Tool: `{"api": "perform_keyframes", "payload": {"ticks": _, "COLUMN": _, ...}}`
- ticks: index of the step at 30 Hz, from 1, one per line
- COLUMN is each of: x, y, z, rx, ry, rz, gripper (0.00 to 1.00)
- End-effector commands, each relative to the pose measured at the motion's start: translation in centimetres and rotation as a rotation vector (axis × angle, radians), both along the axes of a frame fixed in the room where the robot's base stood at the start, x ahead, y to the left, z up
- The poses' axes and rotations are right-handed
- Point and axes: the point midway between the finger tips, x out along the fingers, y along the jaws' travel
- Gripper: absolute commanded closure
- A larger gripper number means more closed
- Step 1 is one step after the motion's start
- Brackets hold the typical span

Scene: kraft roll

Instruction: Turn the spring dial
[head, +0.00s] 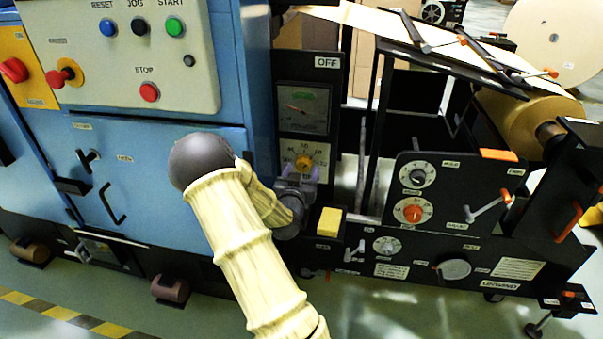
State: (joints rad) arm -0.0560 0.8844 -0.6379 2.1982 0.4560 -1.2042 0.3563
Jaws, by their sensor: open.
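Several dials are in the head view, and their small labels are too blurred to tell which one is the spring dial. A dial with a yellow-orange knob (303,161) sits on a pale scale plate below a gauge. My gripper (297,172) is just below and in front of this knob, open, with its fingers pointing up toward it. I cannot tell whether they touch the knob. On the black panel to the right are a grey-white dial (417,176) and an orange-knobbed dial (413,212) below it. Another pale dial (385,245) sits lower.
A yellow block (329,222) is close to the right of my wrist. A blue cabinet (150,165) with push buttons stands at left. A lever with a white handle (488,205) sticks out at right. A kraft roll (525,115) is behind the black panel.

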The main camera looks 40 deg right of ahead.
Motion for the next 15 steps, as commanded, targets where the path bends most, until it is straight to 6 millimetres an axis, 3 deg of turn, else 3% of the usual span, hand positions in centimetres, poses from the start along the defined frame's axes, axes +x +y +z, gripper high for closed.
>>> {"api": "perform_keyframes", "payload": {"ticks": 11, "x": 0.49, "y": -0.56, "z": 0.03, "rx": -0.001, "ry": 0.001, "rz": 0.001, "gripper": 0.39}}
{"api": "perform_keyframes", "payload": {"ticks": 15, "x": 0.48, "y": -0.55, "z": 0.03, "rx": -0.001, "ry": 0.001, "rz": 0.001, "gripper": 0.67}}
